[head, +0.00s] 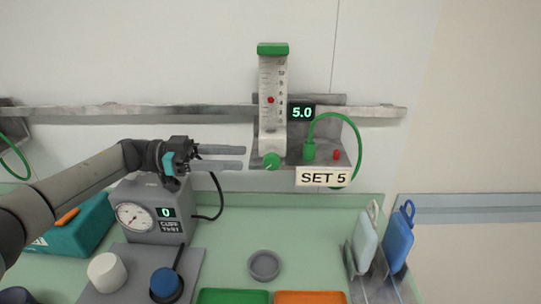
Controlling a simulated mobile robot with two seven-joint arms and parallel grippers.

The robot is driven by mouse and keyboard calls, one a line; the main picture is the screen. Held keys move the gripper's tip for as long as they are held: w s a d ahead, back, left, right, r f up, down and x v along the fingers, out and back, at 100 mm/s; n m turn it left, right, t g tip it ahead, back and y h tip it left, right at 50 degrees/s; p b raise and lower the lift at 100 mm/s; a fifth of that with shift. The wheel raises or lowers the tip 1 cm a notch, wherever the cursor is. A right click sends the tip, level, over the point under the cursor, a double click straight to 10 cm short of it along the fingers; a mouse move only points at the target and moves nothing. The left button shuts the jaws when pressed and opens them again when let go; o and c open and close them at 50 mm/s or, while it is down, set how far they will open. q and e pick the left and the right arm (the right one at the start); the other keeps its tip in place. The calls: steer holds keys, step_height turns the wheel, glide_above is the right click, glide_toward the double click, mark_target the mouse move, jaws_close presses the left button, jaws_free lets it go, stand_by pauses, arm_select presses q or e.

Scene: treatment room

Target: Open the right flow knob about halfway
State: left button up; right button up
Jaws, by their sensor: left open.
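The flow meter (272,85) hangs on the wall rail, a clear upright tube with a green cap and a red ball about mid-scale. Its green flow knob (271,161) sits at the bottom of the tube. The display (302,113) beside it reads 5.0, and a label (323,177) below says SET 5. My left gripper (244,157) is open and empty. Its two fingers point right, with their tips just left of the knob, apart from it in the picture; the depth gap is hard to tell. My right gripper is not in view.
A green hose (359,140) loops right of the meter. A grey gauge box (155,212) stands below my left gripper, beside a teal box (75,226). A grey dish (264,265), green and orange trays and a rack with blue items stand on the counter.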

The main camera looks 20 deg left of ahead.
mark_target(272, 155)
arm_select(q)
steer(key=x, duration=0.8)
steer(key=shift+d, duration=0.15)
steer(key=shift+f, duration=0.1)
jaws_close()
